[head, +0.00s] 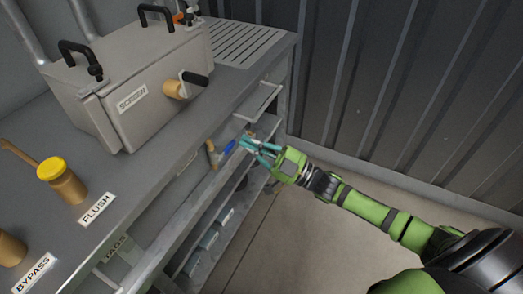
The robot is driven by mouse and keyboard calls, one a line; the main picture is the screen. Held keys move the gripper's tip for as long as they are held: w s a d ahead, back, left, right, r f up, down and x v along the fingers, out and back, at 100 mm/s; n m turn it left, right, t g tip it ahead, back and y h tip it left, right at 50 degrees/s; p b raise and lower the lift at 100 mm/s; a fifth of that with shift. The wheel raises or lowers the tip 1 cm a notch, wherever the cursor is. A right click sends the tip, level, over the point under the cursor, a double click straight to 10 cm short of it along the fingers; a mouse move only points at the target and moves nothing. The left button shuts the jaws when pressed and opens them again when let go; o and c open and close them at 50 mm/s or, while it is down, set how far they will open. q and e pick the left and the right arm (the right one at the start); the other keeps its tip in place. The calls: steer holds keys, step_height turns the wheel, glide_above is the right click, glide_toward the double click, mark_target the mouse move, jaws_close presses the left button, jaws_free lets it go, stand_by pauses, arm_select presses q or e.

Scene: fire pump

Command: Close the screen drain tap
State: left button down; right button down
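The screen box (158,75) is a grey metal box labelled SCREEN, standing on the bench. Below its front, at the bench's front edge, is a small brass tap (211,154) with a blue lever (229,147) that points up and right. My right gripper (249,145) reaches in from the right, its teal fingers spread apart just right of the blue lever. I see no grip on the lever; whether a fingertip touches it is too small to tell. My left gripper is not in view.
The grey bench (150,180) carries a yellow-topped brass valve (62,180) by the FLUSH label (97,209), and a BYPASS label (34,273). A shelf with bins (208,238) is underneath. Dark corrugated wall (420,90) stands behind my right arm; the floor (300,240) is clear.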

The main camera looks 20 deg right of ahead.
mark_target(235, 142)
steer(key=x, duration=0.4)
steer(key=f, duration=0.1)
steer(key=w+f+b, duration=0.1)
steer(key=f, duration=0.1)
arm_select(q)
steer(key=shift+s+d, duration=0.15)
arm_select(e)
steer(key=shift+d+f, duration=0.1)
steer(key=shift+f, duration=0.3)
steer(key=m, duration=0.1)
steer(key=f+m+h, duration=0.1)
steer(key=m+t, duration=0.1)
steer(key=m, duration=0.1)
steer(key=shift+w+d+f, duration=0.25)
steer(key=shift+f, duration=0.15)
